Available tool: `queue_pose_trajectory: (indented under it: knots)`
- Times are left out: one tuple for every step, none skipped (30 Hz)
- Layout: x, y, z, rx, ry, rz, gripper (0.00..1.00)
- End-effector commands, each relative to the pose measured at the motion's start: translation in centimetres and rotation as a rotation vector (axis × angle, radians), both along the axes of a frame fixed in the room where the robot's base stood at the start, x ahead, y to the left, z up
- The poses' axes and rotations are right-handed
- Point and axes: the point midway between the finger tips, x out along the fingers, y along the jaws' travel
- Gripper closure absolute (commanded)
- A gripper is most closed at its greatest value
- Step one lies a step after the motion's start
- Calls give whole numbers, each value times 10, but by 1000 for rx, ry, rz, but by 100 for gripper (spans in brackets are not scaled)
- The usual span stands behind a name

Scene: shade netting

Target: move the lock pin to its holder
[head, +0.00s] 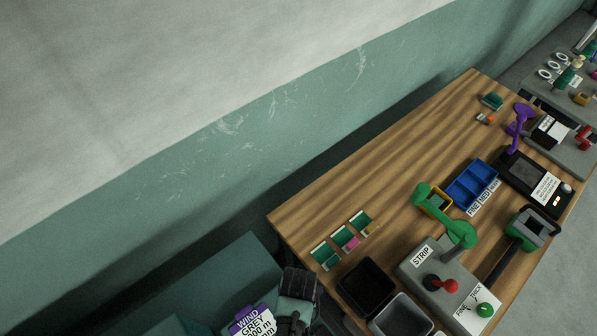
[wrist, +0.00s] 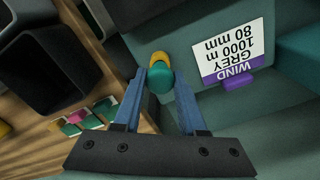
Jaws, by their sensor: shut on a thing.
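In the wrist view a small rounded piece, yellow-orange on one side and teal on the other, sits between the blue fingertips of my gripper (wrist: 160,82). I take it to be the lock pin (wrist: 160,75); my gripper is shut on it. Behind it is a dark teal surface. Its lower part is hidden or in shadow. In the head view a dark jointed part at the bottom seems to be my arm; the fingertips and pin cannot be made out there. I cannot tell which thing is the pin's holder.
A label reading WIND GREY (head: 255,325) lies near the wooden table (head: 390,165); it also shows in the wrist view (wrist: 235,52). The table carries a black bin (head: 349,290), a grey bin (head: 402,320), small coloured-tab trays (head: 345,238), a blue divided tray (head: 470,187) and a STRIP machine (head: 423,282).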

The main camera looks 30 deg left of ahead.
Motion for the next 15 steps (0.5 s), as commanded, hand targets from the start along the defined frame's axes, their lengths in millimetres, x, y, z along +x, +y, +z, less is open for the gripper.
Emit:
queue_pose_trajectory:
  knots:
    - [0,0,-2,0,0,0,100]
    - [0,0,-3,0,0,0,100]
    - [0,0,-4,0,0,0,100]
    - [0,0,-5,0,0,0,100]
    - [0,0,-6,0,0,0,100]
    - [0,0,-8,0,0,0,100]
    - [0,0,-9,0,0,0,100]
    - [0,0,-9,0,0,0,100]
    - [0,0,-11,0,0,0,100]
    - [0,0,-11,0,0,0,100]
    - [0,0,-12,1,-1,0,100]
    - [0,0,-13,1,-1,0,100]
    - [0,0,-13,1,-1,0,100]
    - [0,0,-13,1,-1,0,100]
    - [0,0,-13,1,-1,0,100]
